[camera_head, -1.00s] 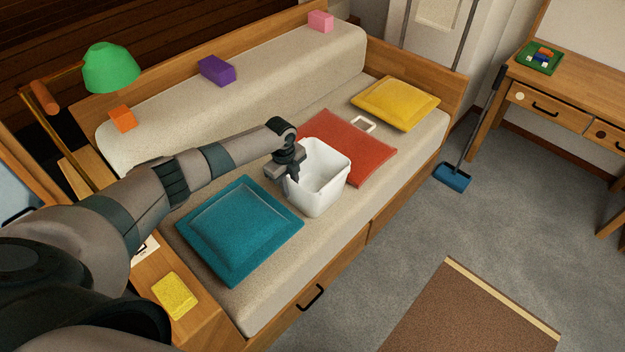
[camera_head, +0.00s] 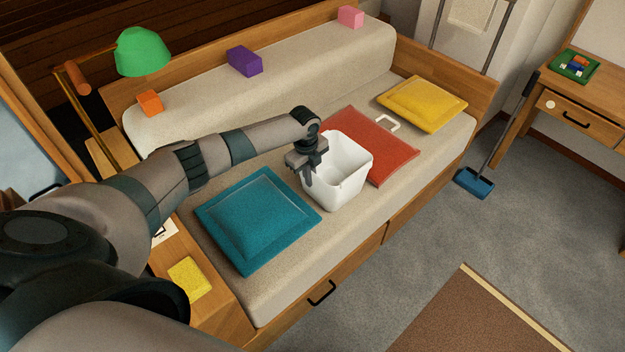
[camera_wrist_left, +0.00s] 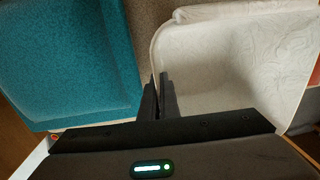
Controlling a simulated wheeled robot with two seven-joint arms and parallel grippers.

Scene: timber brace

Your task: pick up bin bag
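A white open-topped bin (camera_head: 345,185) stands upright on the sofa seat between the teal and red cushions. In the left wrist view its inner wall (camera_wrist_left: 235,60) has a wrinkled, bag-like pattern; I cannot tell a separate bin bag from the bin. My left gripper (camera_head: 308,176) is at the bin's left rim, pointing down. In the left wrist view its two dark fingers (camera_wrist_left: 159,97) are close together with the thin rim between them, so it looks shut on that rim. The fingertips are partly hidden. My right gripper is not in view.
A teal cushion (camera_head: 258,220) lies close left of the bin, a red cushion (camera_head: 385,150) just behind it to the right, and a yellow cushion (camera_head: 422,103) farther off. A blue long-handled dustpan (camera_head: 474,183) stands on the floor. The floor before the sofa (camera_head: 400,270) is clear.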

